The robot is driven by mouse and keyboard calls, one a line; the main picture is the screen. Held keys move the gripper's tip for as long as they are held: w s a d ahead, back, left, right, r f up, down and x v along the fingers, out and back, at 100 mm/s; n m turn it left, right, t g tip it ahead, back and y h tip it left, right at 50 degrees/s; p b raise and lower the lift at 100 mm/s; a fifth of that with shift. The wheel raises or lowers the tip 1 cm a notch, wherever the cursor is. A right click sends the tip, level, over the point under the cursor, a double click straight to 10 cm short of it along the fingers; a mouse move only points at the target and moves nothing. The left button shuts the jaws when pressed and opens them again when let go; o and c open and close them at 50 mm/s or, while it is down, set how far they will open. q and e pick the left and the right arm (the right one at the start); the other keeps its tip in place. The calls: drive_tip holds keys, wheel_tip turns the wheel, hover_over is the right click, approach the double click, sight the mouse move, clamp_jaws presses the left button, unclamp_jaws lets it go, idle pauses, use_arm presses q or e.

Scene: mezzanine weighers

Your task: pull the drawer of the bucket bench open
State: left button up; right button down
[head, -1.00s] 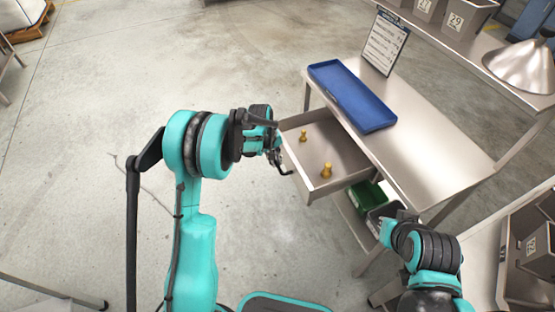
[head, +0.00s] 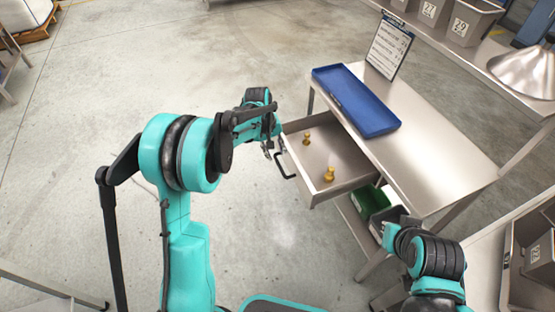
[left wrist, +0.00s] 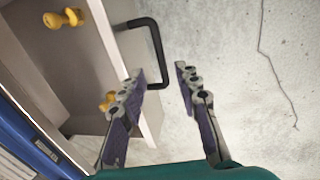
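The bucket bench (head: 440,125) is a steel table at the right in the head view. Its drawer (head: 345,150) stands pulled out to the left, with two yellow knobbed pieces (head: 328,174) inside. The black bar handle (head: 284,168) on the drawer front is bare in the head view. My left gripper (head: 272,150) is just beside the handle. In the left wrist view its fingers (left wrist: 160,85) are apart, and the handle (left wrist: 156,45) shows beyond them, partly behind one finger. My right gripper (head: 388,235) is at the bench's near side; its finger state is unclear.
A blue tray (head: 355,100) and an upright sign (head: 388,45) are on the benchtop. A green bin (head: 370,200) sits on the shelf below. Grey numbered buckets (head: 470,22) and a metal cone (head: 525,70) stand on the back shelf. Floor left of the drawer is clear.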

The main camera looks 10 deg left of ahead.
use_arm(q)
drive_tip(key=shift+s+a+r, duration=0.15)
drive_tip(key=shift+a+r, duration=0.05)
drive_tip(key=shift+r, duration=0.85)
drive_tip(key=shift+s+a+r, duration=0.1)
drive_tip(key=shift+a+r, duration=0.05)
drive_tip(key=shift+r, duration=0.9)
drive_tip(key=s+r+m+t+y, duration=0.1)
drive_tip(key=s+r+m+t, duration=0.1)
drive_tip(key=s+r, duration=0.4)
drive_tip(key=s+r+m+t, duration=0.15)
drive_tip(key=s+r, duration=0.25)
drive_tip(key=s, duration=0.4)
drive_tip(key=s+f+m+t, duration=0.2)
drive_tip(key=s+m, duration=0.1)
drive_tip(key=s, duration=0.9)
drive_tip(key=shift+s+m+y, duration=0.15)
drive_tip(key=shift+m+y, duration=0.2)
drive_tip(key=shift+y, duration=0.05)
drive_tip(key=shift+d+t, duration=0.1)
drive_tip(key=shift+t, duration=0.15)
